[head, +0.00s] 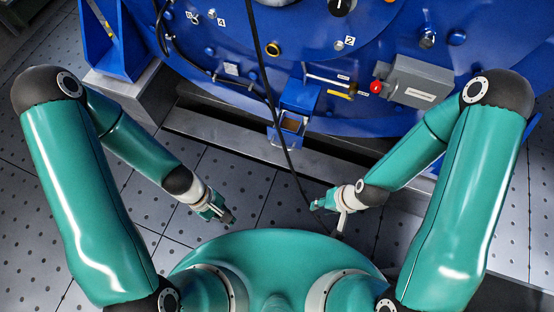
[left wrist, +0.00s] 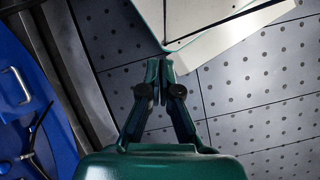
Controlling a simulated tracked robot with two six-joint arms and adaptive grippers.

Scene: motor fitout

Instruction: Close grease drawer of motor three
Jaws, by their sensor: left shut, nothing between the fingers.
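The blue grease drawer (head: 292,128) sticks out below a small blue housing (head: 300,95) low on the blue motor (head: 225,45) in the head view. Its top is open and a brownish inside shows. My left gripper (head: 228,217) is in front of the motor, to the left of the drawer and nearer to me, not touching it. In the left wrist view its fingers (left wrist: 160,65) are together with nothing between them. My right gripper (head: 316,206) is to the right of and nearer than the drawer, apart from it; its fingers are too small to read.
A grey box (head: 408,82) with a red knob (head: 376,87) sits right of the drawer. A metal ledge (head: 235,138) runs under the motor.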

